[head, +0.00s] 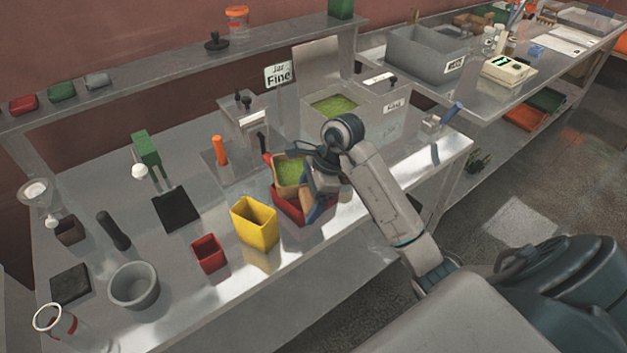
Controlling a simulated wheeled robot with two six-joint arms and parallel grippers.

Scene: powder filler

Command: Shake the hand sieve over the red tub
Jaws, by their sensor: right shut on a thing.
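The hand sieve (291,170), a square tan frame with green powder in it, is held above the larger red tub (290,208). It covers part of the tub's opening, and the tub's inside is mostly hidden. My right gripper (316,182) is shut on the sieve at its right side; the wrist hides much of the grip. I cannot tell whether the sieve touches the tub's rim. My left gripper is not in view.
A yellow bin (254,222) stands just left of the red tub, with a small red box (209,254) further left. A metal hopper (372,128) with green powder stands behind. A grey bowl (134,286) is at the front left. Bare bench lies in front of the yellow bin.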

